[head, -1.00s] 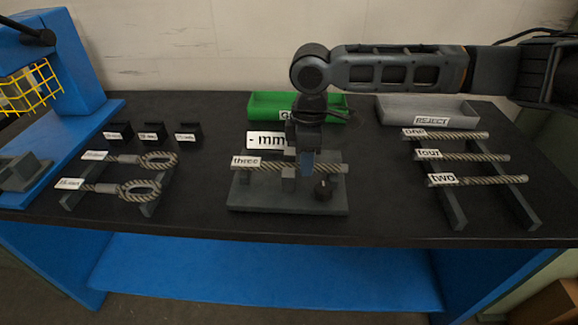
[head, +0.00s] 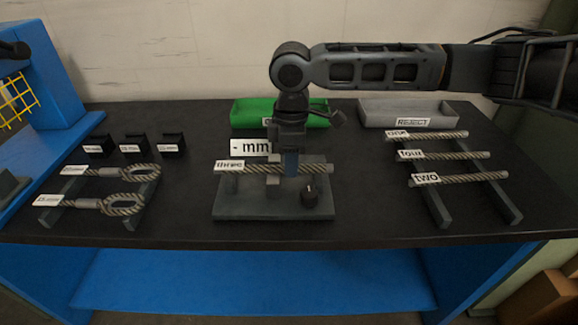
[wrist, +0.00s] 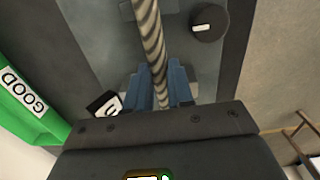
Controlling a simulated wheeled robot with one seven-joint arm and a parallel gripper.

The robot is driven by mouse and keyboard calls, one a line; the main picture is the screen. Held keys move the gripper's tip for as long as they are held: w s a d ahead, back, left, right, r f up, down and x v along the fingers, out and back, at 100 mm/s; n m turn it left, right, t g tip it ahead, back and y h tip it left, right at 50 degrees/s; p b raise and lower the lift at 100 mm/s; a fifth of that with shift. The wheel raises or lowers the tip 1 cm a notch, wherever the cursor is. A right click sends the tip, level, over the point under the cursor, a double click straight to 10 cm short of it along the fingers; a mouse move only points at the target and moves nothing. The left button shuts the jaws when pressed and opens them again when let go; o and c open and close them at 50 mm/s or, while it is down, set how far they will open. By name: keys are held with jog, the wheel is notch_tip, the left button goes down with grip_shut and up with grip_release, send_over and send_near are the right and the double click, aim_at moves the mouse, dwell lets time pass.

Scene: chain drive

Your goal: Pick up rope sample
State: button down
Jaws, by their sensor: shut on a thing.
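The rope sample labelled "three" (head: 255,168) lies level across the grey measuring fixture (head: 240,207) in the middle of the bench. My gripper (head: 290,165) points down over the fixture and is shut on this rope, right of its label. In the wrist view, the rope (wrist: 150,40) runs between the blue fingers of my gripper (wrist: 160,88). Rope samples "one" (head: 435,135), "four" (head: 460,156) and "two" (head: 475,178) lie on the rack at the right. Whether rope three touches its supports is hard to tell.
A green GOOD tray (head: 245,112) and a grey REJECT tray (head: 375,112) stand behind. A display reading "- mm" (head: 238,148) and a dark knob (head: 310,197) are close to my gripper. Looped ropes (head: 125,203) and black blocks (head: 135,144) are at the left.

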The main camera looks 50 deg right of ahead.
notch_tip(320, 180, up, 3)
jog(key=shift+f, duration=0.1)
jog(key=s+d+r+b, duration=0.1)
jog(key=s+r+b, duration=0.1)
jog(key=s+r, duration=0.5)
jog(key=s, duration=0.4)
jog(key=shift+s+d, duration=0.25)
jog(key=shift+d, duration=0.15)
